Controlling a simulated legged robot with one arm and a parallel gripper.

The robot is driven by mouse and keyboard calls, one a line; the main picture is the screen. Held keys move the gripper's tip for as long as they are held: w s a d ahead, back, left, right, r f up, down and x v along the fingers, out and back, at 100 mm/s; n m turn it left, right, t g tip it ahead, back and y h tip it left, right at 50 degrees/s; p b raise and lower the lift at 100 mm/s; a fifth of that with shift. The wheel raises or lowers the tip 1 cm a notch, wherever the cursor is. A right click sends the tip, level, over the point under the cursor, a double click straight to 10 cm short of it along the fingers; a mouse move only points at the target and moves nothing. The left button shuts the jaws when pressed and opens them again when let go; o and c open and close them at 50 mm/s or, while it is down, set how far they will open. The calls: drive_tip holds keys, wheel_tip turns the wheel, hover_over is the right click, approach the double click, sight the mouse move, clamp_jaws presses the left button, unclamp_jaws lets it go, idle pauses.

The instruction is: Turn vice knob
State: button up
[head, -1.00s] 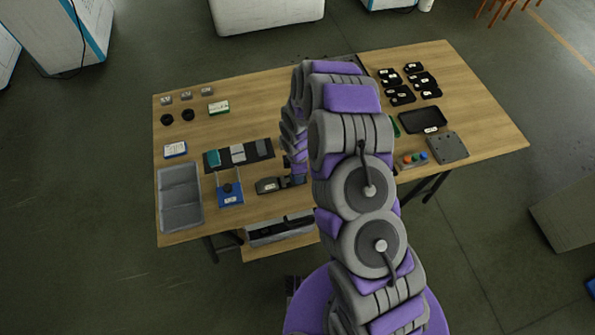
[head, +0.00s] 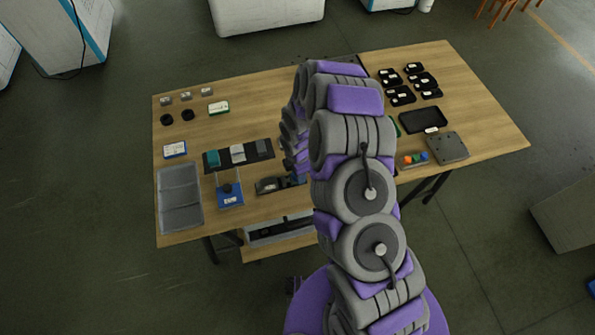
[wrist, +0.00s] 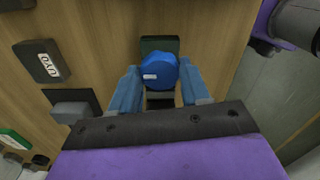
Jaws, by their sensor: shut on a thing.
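A round blue knob (wrist: 158,71) with a white mark on its left side sits near the middle of the wrist view. It is on a dark vice (wrist: 160,44), of which a dark green block shows behind the knob and a dark part below it. My gripper (wrist: 159,68) has one blue finger on each side of the knob and is shut on it. In the head view a dark vice (head: 268,186) shows at the front of the table, partly hidden by my arm. My gripper and the knob are hard to make out there.
On the wooden table (head: 240,125), a blue fixture (head: 230,197) and a grey tray (head: 180,200) stand left of the vice. A dark strip with blocks (head: 262,150) lies behind it. A button box (head: 413,159) is at right.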

drive_tip(key=o, duration=1.1)
drive_tip(key=shift+w+a, duration=0.1)
drive_tip(key=shift+w, duration=0.05)
drive_tip(key=shift+c, duration=0.2)
wheel_tip(320, 180, up, 17)
drive_tip(key=p, duration=0.1)
drive_tip(key=shift+r+p, duration=0.2)
drive_tip(key=shift+p, duration=0.15)
drive_tip(key=s+d+r+m+b, duration=0.1)
drive_tip(key=s+d+r+m, duration=0.45)
drive_tip(key=s+r, duration=0.25)
drive_tip(key=s+d+r+m+b, duration=0.1)
drive_tip(key=s+d+r+m, duration=0.3)
drive_tip(key=s+r+m, duration=0.3)
drive_tip(key=s+d+r+m+g, duration=0.1)
drive_tip(key=s+d+r+m, duration=0.1)
drive_tip(key=s+m, duration=0.3)
drive_tip(key=s+d+r+m+b, duration=0.1)
drive_tip(key=s+m, duration=0.4)
drive_tip(key=s, duration=0.8)
drive_tip(key=shift+d+r+m+g, duration=0.4)
drive_tip(key=shift+d+r, duration=0.2)
drive_tip(key=shift+d, duration=0.3)
